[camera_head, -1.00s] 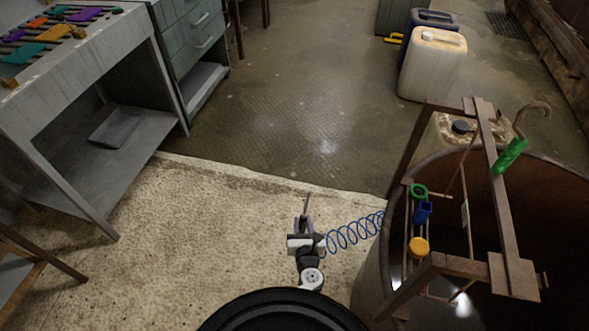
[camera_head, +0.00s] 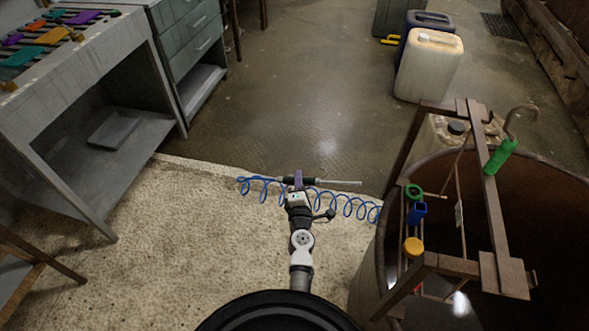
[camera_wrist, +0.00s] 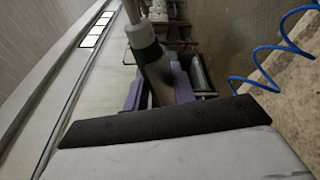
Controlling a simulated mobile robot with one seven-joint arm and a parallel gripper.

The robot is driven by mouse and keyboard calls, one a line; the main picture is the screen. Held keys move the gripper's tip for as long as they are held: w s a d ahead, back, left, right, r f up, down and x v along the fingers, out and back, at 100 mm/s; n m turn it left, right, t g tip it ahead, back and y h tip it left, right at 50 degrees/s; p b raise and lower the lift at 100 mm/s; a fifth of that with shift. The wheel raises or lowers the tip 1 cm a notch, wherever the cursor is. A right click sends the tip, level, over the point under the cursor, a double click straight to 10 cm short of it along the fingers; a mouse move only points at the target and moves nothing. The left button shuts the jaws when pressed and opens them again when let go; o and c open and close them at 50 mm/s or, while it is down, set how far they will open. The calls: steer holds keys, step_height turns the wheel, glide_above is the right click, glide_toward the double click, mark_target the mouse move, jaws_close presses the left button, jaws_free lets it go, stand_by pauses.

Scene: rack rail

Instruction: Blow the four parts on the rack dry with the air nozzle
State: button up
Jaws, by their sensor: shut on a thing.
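My gripper (camera_head: 298,184) is shut on the air nozzle (camera_head: 338,183), left of the rack and apart from it. The nozzle lies sideways, its thin pale tube pointing right. In the wrist view, purple fingers (camera_wrist: 133,95) hold its grey body (camera_wrist: 157,72). A blue coiled hose (camera_head: 352,207) runs right to the barrel's edge. On the brown rack (camera_head: 487,200) hang a green ring part (camera_head: 413,192), a blue part (camera_head: 417,213) and a yellow part (camera_head: 413,246). A red part (camera_head: 418,288) shows lower down, mostly hidden. Whether they are wet cannot be told.
The rack stands over a large rusty barrel (camera_head: 372,275) with dark liquid. A green-handled hook (camera_head: 501,156) hangs on it. White canisters (camera_head: 429,66) stand behind. A grey bench (camera_head: 95,70) with coloured pieces is at the left. The middle floor is free.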

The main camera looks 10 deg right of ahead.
steer(key=shift+w+a+r+m+t, duration=0.15)
steer(key=shift+w+r+m, duration=0.35)
steer(key=shift+r+m, duration=0.05)
steer(key=shift+w+a+r+m+t, duration=0.15)
steer(key=shift+w+r+m, duration=0.3)
steer(key=shift+r+m, duration=0.1)
steer(key=shift+w+a+r+m, duration=0.3)
steer(key=shift+w+r, duration=0.1)
steer(key=d+p, duration=0.1)
steer(key=s+d+p, duration=0.1)
steer(key=d+p, duration=0.1)
steer(key=shift+s+d+r, duration=0.2)
steer(key=shift+s+d, duration=0.1)
steer(key=shift+d, duration=0.05)
steer(key=shift+s+d+f+p, duration=0.1)
steer(key=shift+s+d+p, duration=0.1)
steer(key=shift+d, duration=0.25)
steer(key=shift+s+d+f+p, duration=0.1)
steer(key=shift+s+d+p, duration=0.05)
steer(key=shift+d, duration=0.25)
steer(key=shift+o, duration=0.5)
steer(key=shift+c, duration=1.1)
